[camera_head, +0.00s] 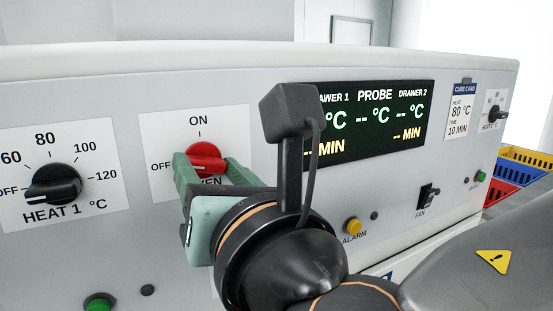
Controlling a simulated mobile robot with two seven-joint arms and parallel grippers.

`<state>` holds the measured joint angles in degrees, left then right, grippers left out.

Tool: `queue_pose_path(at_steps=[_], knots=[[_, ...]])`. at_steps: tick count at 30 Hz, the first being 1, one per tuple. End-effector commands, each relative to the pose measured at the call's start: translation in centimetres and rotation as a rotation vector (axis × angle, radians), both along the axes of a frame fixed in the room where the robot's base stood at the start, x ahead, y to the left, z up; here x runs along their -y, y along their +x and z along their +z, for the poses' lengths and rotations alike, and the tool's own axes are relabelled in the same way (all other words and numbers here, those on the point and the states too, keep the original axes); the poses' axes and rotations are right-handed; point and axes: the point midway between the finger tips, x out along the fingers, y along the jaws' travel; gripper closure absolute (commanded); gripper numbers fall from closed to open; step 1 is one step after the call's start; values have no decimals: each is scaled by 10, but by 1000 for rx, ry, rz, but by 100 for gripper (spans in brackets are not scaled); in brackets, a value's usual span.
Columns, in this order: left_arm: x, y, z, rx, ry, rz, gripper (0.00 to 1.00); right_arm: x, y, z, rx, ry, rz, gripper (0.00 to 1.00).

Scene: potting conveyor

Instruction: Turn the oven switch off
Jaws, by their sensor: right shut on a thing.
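The oven switch is a red rotary knob (206,153) on a white label plate, with ON printed above it and OFF to its left. My right gripper (206,171) has its green fingers on either side of the knob and is shut on it. The fingers and wrist hide the lower part of the knob and most of the word OVEN. I cannot tell for sure which mark the knob points to. My left gripper is not in view.
The black HEAT 1 dial (54,185) is left of the switch. A dark display (370,125) is to the right, partly behind my arm. The yellow alarm button (352,227) and fan switch (428,196) sit lower right. Coloured crates (512,170) stand beyond the panel.

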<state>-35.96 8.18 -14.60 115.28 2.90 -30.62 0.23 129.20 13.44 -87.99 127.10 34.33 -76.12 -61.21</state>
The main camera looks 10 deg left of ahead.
Motion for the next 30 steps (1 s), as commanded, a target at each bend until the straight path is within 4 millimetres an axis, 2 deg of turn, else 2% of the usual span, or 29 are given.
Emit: queue_pose_path(at_steps=[12, 30], knots=[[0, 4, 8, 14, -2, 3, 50, 0, 0, 0, 128, -192, -1, 100], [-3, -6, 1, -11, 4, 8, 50, 0, 0, -1, 156, -233, -1, 100]])
